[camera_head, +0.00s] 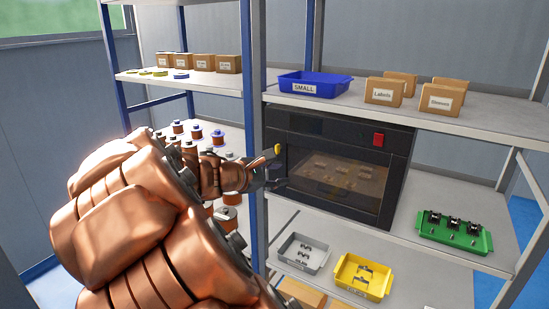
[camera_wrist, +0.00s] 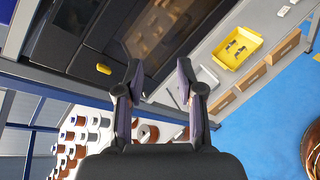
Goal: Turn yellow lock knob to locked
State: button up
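The yellow lock knob (camera_head: 277,149) is a small oval on the left front frame of the dark cabinet (camera_head: 340,165) with a glass window. In the head view it looks roughly upright. The knob also shows in the wrist view (camera_wrist: 103,69), left of my fingers and apart from them. My gripper (camera_head: 272,178) is just below the knob in the head view, close to the cabinet's left edge. In the wrist view my gripper (camera_wrist: 160,73) is open, with nothing between its fingers. Lock markings are too small to read.
A red switch (camera_head: 378,140) sits at the cabinet's upper right. A blue shelf post (camera_head: 256,120) stands just left of the cabinet. Copper spools (camera_head: 234,178) stand on the left shelf. Grey (camera_head: 303,253) and yellow (camera_head: 362,278) trays lie below; a green tray (camera_head: 455,232) is right.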

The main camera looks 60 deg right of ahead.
jog(key=w+d+n+t+h+b, duration=0.1)
jog(key=w+d+n+h+b, duration=0.15)
jog(key=w+d+n, duration=0.3)
jog(key=n+t+h, duration=0.2)
jog(key=n+t, duration=0.1)
jog(key=n, duration=0.2)
send_near(276, 146)
jog(key=d, duration=0.2)
jog(key=shift+n, duration=0.25)
jog(key=shift+w+d, duration=0.15)
jog(key=shift+d, duration=1.75)
jog(key=shift+w+d, duration=0.1)
jog(key=shift+d, duration=1.8)
grip_shut()
